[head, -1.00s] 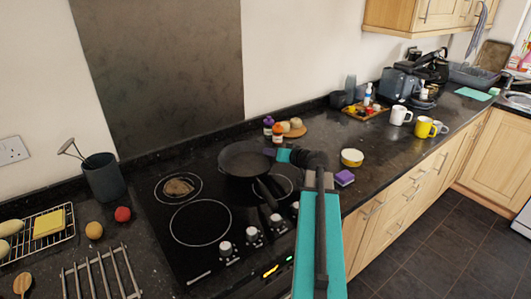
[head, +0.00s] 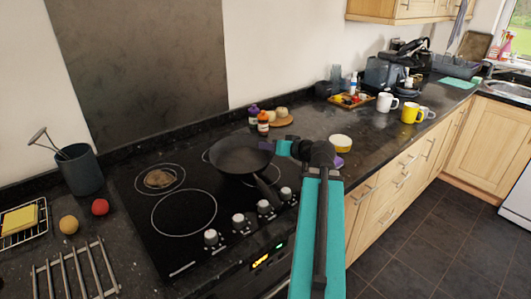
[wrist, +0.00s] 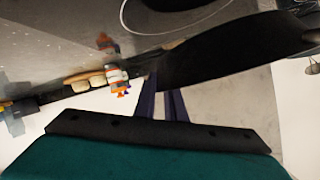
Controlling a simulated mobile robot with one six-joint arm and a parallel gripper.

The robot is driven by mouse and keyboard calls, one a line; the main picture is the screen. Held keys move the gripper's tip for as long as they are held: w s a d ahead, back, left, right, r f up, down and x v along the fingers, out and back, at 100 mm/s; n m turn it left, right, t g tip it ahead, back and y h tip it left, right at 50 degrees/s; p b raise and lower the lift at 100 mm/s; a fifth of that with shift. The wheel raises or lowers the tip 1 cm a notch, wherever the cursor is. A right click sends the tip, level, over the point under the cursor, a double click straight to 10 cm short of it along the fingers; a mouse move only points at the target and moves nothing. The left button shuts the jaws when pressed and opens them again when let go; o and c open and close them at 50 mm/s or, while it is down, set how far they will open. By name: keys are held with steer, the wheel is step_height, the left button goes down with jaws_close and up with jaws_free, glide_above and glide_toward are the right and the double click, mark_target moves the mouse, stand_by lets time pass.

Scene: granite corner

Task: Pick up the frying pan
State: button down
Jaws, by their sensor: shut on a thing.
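The dark frying pan (head: 238,158) is over the back right part of the black hob, its handle pointing towards the front right. My gripper (head: 268,146) is at the right side of the pan's rim and is shut on it. In the wrist view, the dark pan (wrist: 225,52) spans the upper right, with my gripper's fingers (wrist: 164,98) meeting its edge. I cannot tell whether the pan's base is clear of the hob.
Two spice bottles (head: 262,122) and a round board (head: 281,119) stand behind the pan. Control knobs (head: 239,223) line the hob's front right. The front left hob ring (head: 184,213) is clear.

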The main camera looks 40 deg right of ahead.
steer(key=shift+s+a+f+b, duration=0.1)
steer(key=shift+s+b, duration=0.25)
steer(key=shift+b, duration=0.35)
steer(key=shift+s, duration=0.15)
steer(key=shift+a, duration=0.15)
